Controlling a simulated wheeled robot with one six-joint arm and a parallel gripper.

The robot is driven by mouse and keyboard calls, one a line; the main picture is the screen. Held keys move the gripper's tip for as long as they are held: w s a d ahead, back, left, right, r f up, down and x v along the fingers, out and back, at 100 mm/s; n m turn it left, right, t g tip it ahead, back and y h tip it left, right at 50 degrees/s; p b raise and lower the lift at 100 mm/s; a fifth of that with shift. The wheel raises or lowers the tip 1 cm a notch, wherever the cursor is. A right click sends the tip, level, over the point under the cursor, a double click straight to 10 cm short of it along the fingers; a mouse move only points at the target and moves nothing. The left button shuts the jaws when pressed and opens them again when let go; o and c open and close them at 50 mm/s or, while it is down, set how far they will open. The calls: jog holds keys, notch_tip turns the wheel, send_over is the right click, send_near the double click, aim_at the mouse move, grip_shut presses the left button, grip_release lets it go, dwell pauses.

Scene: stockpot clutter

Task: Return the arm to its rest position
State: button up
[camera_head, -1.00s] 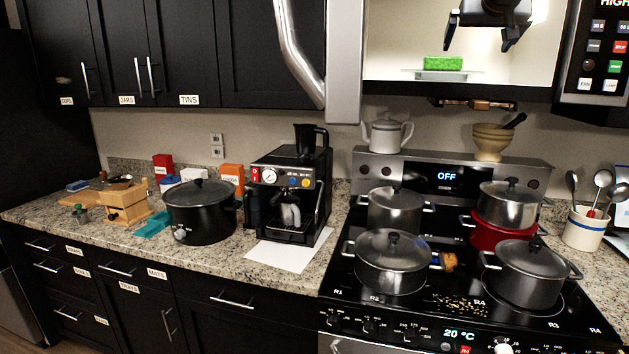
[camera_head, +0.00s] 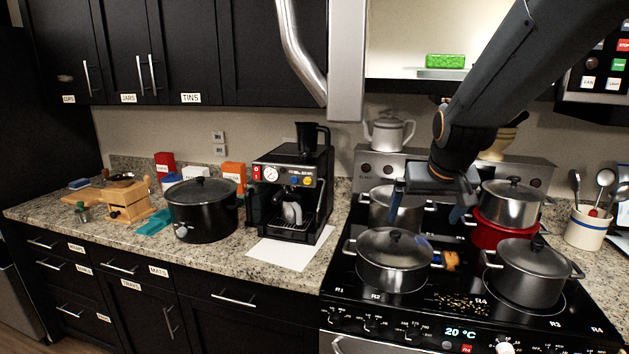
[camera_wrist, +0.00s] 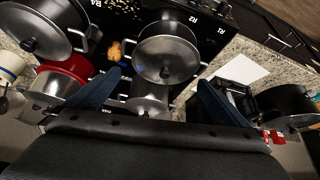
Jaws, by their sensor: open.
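My gripper (camera_head: 426,206) hangs from my dark arm, pointing down above the middle of the stove. Its blue fingers are apart with nothing between them. In the wrist view my gripper (camera_wrist: 160,95) is also open, above a lidded steel pot (camera_wrist: 166,58) and a second steel pot (camera_wrist: 150,95). In the head view the front-left lidded pot (camera_head: 393,262) stands below and left of the gripper. My arm hides part of the stove's back panel and part of a mortar (camera_head: 497,150).
Steel pots stand at the back left (camera_head: 382,208), back right (camera_head: 512,203) in a red pot (camera_head: 500,232), and front right (camera_head: 532,272). A green sponge (camera_head: 445,61) lies on a shelf. A coffee machine (camera_head: 292,190) and black slow cooker (camera_head: 203,210) stand left.

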jog(key=s+a+f+n+g, duration=0.1)
jog(key=s+a+f+g, duration=0.2)
jog(key=s+f, duration=1)
jog(key=s+a, duration=0.1)
jog(key=s, duration=0.3)
jog(key=shift+a+y, duration=0.3)
jog(key=shift+a, duration=0.1)
jog(key=shift+g, duration=0.9)
jog(key=f+b, duration=0.1)
jog(key=f, duration=0.1)
jog(key=s+f+b, duration=0.1)
jog(key=f+b, duration=0.1)
jog(key=f, duration=0.1)
jog(key=s+f+b, duration=0.1)
jog(key=f+b, duration=0.1)
jog(key=shift+a+f, duration=0.1)
jog(key=shift+f, duration=0.05)
jog(key=shift+c, duration=0.3)
